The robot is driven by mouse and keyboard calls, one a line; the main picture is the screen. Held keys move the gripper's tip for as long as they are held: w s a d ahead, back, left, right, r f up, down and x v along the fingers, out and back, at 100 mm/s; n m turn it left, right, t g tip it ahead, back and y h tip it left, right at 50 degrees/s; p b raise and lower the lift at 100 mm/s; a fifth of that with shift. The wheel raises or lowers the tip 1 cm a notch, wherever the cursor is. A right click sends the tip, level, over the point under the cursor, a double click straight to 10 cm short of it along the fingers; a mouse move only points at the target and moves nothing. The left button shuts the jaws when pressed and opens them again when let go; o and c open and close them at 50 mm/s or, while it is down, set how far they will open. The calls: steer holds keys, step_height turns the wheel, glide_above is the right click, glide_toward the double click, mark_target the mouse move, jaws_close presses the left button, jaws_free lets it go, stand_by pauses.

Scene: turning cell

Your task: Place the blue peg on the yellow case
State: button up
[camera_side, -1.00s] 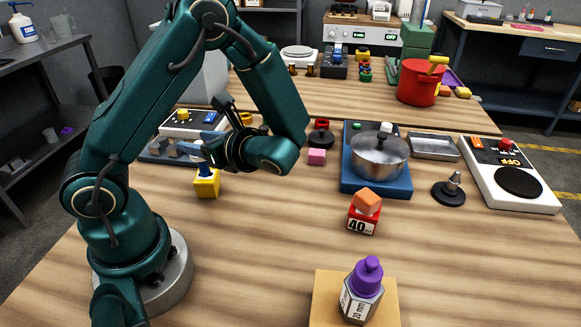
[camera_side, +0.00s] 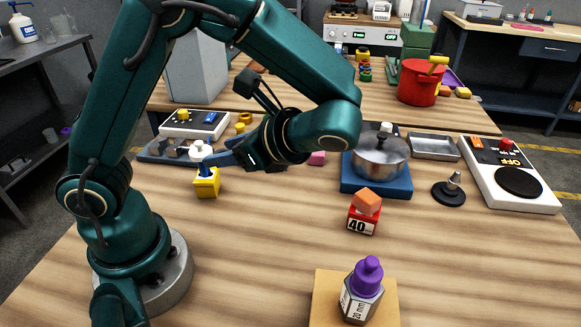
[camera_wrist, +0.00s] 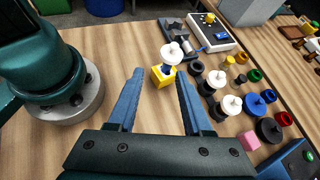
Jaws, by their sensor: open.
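The yellow case (camera_side: 206,187) stands on the wooden table left of centre in the side view and beyond my fingertips in the wrist view (camera_wrist: 161,77). The blue peg (camera_side: 206,170) stands upright on the case, and in the wrist view its blue part (camera_wrist: 168,67) shows just above the yellow.
A red block marked 40 (camera_side: 362,220) carries an orange piece. A pot (camera_side: 381,160) sits on a blue base. Several knobs and rings (camera_wrist: 231,104) lie right of my gripper.

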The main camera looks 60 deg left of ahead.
steer(key=s+d+r+n+t+h, duration=0.2)
steer(key=d+n+t+h, duration=0.5)
steer(key=n+t+h, duration=0.2)
steer(key=n+h, duration=0.2)
steer(key=n, duration=0.2)
steer(key=shift+r+t, duration=0.3)
